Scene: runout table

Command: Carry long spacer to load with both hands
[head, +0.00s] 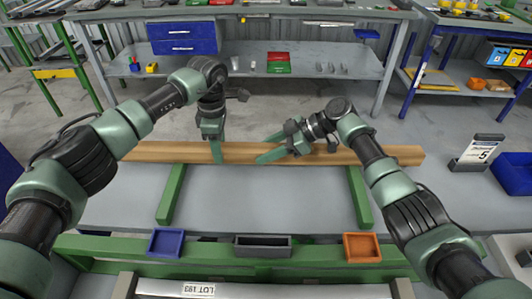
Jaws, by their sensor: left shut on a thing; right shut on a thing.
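The long spacer, a long wooden beam (390,154), runs left to right across the grey table. My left gripper (216,152) points down and is shut on the beam left of its middle. My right gripper (268,148) reaches in from the right, its green fingers slanting across the beam near the middle, shut on it. The arms hide parts of the beam. Whether the beam touches the table or the two green bars below it is unclear. A grey piece with a "LOT 193" label (198,289) shows at the bottom edge; I cannot tell whether it is the load.
Two green bars (171,195) (360,195) lie on the table. A blue tray (165,242), a dark grey tray (262,246) and an orange tray (361,247) sit on the green front rail. A number 5 sign (478,152) and a blue bin (512,172) stand at the right.

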